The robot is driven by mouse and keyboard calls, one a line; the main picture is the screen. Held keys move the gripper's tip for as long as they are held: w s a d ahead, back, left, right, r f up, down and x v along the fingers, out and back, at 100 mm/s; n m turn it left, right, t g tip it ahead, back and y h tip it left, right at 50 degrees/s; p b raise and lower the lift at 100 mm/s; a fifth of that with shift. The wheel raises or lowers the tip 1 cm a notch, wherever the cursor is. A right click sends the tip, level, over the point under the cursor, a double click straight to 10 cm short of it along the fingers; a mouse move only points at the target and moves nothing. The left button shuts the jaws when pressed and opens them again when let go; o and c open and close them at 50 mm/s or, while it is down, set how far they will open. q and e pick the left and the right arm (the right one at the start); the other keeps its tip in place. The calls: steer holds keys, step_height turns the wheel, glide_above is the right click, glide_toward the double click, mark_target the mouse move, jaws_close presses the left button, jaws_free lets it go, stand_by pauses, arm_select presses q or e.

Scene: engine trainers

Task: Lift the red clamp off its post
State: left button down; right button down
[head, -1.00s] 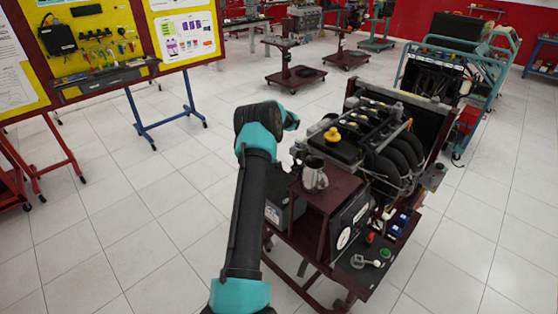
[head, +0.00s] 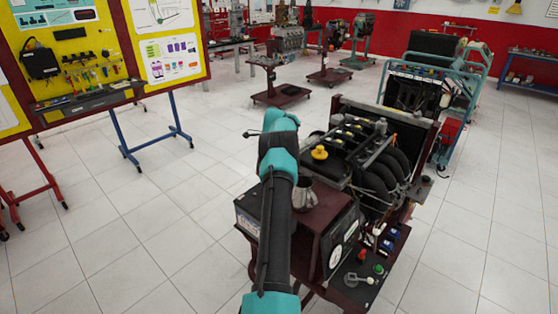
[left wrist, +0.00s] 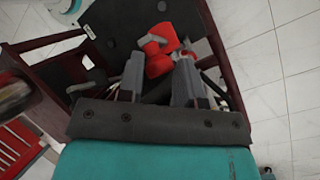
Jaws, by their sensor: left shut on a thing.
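The red clamp (left wrist: 158,64) shows in the left wrist view, between the fingers of my left gripper (left wrist: 158,72). The gripper is shut on it. The clamp's upper red part reaches past the fingertips over a dark surface. Its post is hidden, so I cannot tell whether the clamp still touches it. In the head view my left arm crosses in front of the battery (head: 247,212), and the gripper and clamp are hidden. My right gripper is in neither view.
The engine trainer (head: 370,150) stands just right of my arm, with a metal jug (head: 304,196) on its maroon stand and a control panel (head: 358,284) in front. A tool board (head: 75,55) stands at the left. The tiled floor between them is clear.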

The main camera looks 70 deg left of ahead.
arm_select(q)
steer(key=shift+w+a+f, duration=0.1)
steer(key=shift+w+f, duration=0.15)
steer(key=shift+f, duration=0.3)
steer(key=c, duration=1.2)
jaws_free()
steer(key=o, duration=0.4)
steer(key=shift+w+f, duration=0.15)
steer(key=shift+w, duration=0.1)
steer(key=shift+c, duration=0.2)
steer(key=shift+s+a+r, duration=0.1)
steer(key=shift+s+r, duration=0.1)
steer(key=shift+r, duration=0.1)
steer(key=s+d+r, duration=0.1)
steer(key=d+r, duration=0.1)
steer(key=d, duration=0.6)
steer(key=s+d+r, duration=0.2)
steer(key=d+r, duration=0.1)
steer(key=d, duration=0.4)
steer(key=shift+s+d, duration=0.15)
steer(key=shift+d, duration=0.2)
